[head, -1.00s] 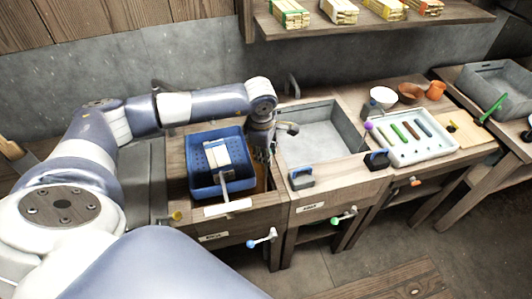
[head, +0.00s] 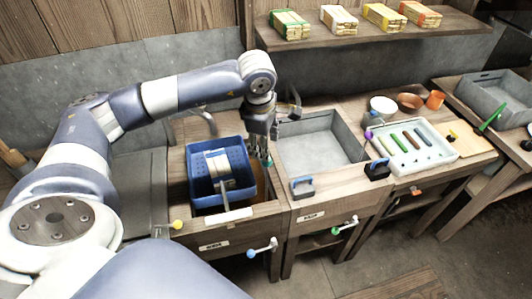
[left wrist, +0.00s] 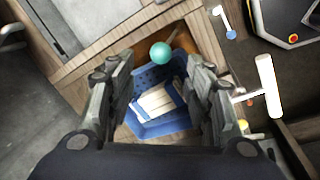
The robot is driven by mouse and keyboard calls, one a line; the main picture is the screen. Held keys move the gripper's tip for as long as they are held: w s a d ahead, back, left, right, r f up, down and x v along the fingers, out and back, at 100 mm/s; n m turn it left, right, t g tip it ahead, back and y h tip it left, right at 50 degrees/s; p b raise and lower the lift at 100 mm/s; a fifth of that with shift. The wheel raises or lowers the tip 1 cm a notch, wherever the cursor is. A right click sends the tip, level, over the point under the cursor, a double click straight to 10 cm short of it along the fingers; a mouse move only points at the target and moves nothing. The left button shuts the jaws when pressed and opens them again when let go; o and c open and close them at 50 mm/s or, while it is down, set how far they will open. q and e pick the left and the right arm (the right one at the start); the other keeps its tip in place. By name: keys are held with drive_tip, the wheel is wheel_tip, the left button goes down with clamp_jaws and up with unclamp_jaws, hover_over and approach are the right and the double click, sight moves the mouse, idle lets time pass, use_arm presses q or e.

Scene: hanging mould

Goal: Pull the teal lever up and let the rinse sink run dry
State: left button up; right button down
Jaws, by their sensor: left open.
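The teal lever's round knob (left wrist: 161,53) sits on a thin rod in the left wrist view, between and just beyond my open left fingers (left wrist: 158,75). In the head view my left gripper (head: 261,150) points down at the right side of the left sink, and a bit of the teal knob (head: 268,161) shows by its fingertips. I cannot tell whether the fingers touch the knob. The left sink (head: 262,186) holds brownish liquid and a blue basket (head: 234,189) with a pale block in it. My right gripper is out of view.
A grey empty-looking sink (head: 345,152) lies to the right, with a blue-handled tool (head: 303,187) on its front edge. A white tray (head: 440,155) of coloured sticks stands farther right. A faucet (head: 293,100) rises behind. White levers (head: 262,247) stick out in front.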

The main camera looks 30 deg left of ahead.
use_arm(q)
drive_tip(key=shift+s+r, duration=0.15)
drive_tip(key=shift+r, duration=0.6)
drive_tip(key=shift+s+r, duration=0.15)
drive_tip(key=shift+r, duration=0.55)
